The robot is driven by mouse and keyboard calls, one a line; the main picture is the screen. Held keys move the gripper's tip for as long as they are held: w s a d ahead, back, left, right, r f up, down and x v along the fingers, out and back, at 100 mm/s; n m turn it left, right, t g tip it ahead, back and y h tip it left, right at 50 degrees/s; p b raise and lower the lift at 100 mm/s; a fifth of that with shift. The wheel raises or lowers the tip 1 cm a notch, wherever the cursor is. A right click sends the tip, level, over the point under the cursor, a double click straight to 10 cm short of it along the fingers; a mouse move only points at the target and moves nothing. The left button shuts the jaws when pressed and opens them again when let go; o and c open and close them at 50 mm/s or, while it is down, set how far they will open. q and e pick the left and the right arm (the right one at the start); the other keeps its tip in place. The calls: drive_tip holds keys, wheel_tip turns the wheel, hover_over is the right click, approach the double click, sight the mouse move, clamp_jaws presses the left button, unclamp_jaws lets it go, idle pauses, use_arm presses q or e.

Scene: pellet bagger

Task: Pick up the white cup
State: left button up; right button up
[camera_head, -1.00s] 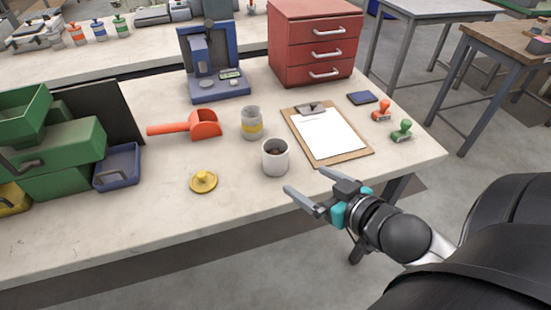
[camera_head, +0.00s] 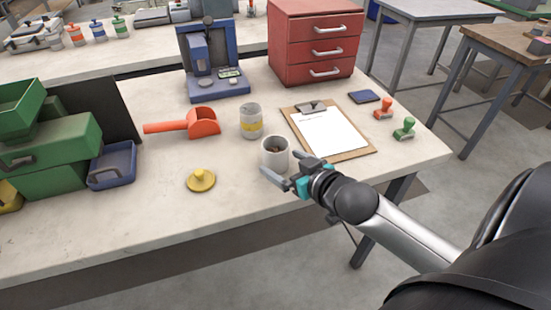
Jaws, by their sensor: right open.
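The white cup (camera_head: 274,152) stands upright on the workbench near its front edge, with something dark inside. My right gripper (camera_head: 282,164) is open at the near right side of the cup. One finger shows in front of the cup's lower part and the other at its right. I cannot tell whether either finger touches the cup. The cup's lower right part is partly hidden by the gripper. My left gripper is not in view.
A clipboard (camera_head: 361,151) lies to the right, a yellow lidlike disc (camera_head: 201,181) to the left, and an orange scoop (camera_head: 203,123) further back. The bench front left of the disc is clear.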

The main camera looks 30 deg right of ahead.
sight(283, 161)
drive_tip(key=x, duration=0.1)
drive_tip(key=b+x, duration=0.1)
drive_tip(key=x, duration=0.2)
drive_tip(key=shift+w+d+b, duration=0.15)
drive_tip(key=shift+d+b, duration=0.1)
drive_tip(key=shift+b, duration=0.1)
drive_tip(key=shift+w+f, duration=0.15)
drive_tip(key=shift+w, duration=0.25)
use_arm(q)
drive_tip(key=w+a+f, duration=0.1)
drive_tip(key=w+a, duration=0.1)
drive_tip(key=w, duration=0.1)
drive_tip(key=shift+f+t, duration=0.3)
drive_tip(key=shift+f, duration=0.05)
use_arm(e)
drive_tip(key=c, duration=0.8)
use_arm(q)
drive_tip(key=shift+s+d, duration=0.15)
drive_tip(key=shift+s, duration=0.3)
use_arm(e)
drive_tip(key=c, duration=0.5)
drive_tip(key=shift+c, duration=0.2)
